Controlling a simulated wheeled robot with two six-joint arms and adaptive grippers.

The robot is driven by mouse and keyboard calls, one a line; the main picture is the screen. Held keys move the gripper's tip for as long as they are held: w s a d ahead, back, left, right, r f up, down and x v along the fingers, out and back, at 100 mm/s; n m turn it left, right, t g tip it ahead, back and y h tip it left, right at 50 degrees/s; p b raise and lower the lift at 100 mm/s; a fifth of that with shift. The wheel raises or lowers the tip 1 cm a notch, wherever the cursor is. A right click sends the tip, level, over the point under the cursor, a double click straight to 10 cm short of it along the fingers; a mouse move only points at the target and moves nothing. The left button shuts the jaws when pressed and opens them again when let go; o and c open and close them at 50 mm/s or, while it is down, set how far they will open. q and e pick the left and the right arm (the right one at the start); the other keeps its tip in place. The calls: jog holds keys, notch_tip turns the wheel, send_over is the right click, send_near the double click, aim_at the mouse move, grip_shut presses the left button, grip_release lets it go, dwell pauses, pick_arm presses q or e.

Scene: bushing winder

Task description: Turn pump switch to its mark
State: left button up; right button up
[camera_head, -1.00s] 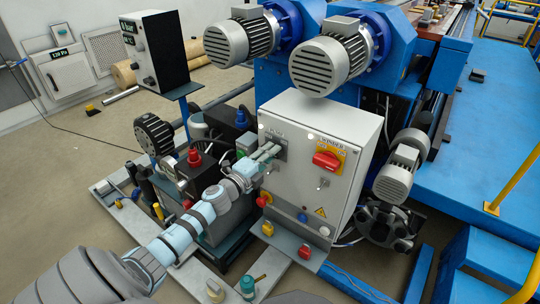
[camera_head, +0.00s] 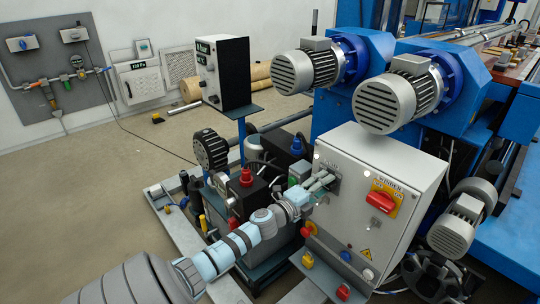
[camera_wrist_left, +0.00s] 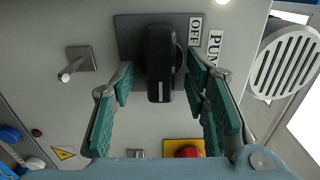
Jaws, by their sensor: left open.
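The pump switch (camera_wrist_left: 159,62) is a black knob on a dark plate on the front of the grey control box (camera_head: 385,190). It stands lengthwise in the left wrist view, with a pale line near its lower end. The label OFF (camera_wrist_left: 195,31) is right of it on the plate, with a partly cut-off PUM label beside that. My left gripper (camera_wrist_left: 162,78) is open, its green-padded fingers on either side of the knob with gaps visible. In the head view my left gripper (camera_head: 320,184) is at the box's upper left and partly covers the switch. My right gripper is out of view.
A red winder switch (camera_head: 381,201) on a yellow plate is right of the pump switch. A small metal toggle (camera_wrist_left: 77,64) is on the panel. Motors (camera_head: 385,104) overhang the box. Pump equipment (camera_head: 246,178) stands left of it; open floor lies further left.

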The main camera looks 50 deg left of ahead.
pick_arm(q)
jog(key=n, duration=0.7)
jog(key=n+p, duration=0.1)
jog(key=n, duration=0.3)
jog(key=shift+a+r, duration=0.15)
jog(key=shift+r, duration=0.2)
jog(key=n, duration=0.2)
jog(key=shift+s+a+f+n+b, duration=0.15)
jog(key=shift+s+f+n+b, duration=0.1)
jog(key=shift+n+b, duration=0.1)
jog(key=s+r+b, duration=0.1)
jog(key=s+b, duration=0.2)
jog(key=s, duration=1)
jog(key=s+a+f+g+y+p, duration=0.1)
jog(key=s+a+f+g+p, duration=0.3)
jog(key=s+f, duration=0.3)
jog(key=s+a+f+m+g+y+p, duration=0.1)
jog(key=s+a+f+g+p, duration=0.3)
jog(key=f, duration=0.9)
jog(key=s, duration=0.3)
jog(key=shift+a+f, duration=0.2)
jog(key=shift+f, duration=0.2)
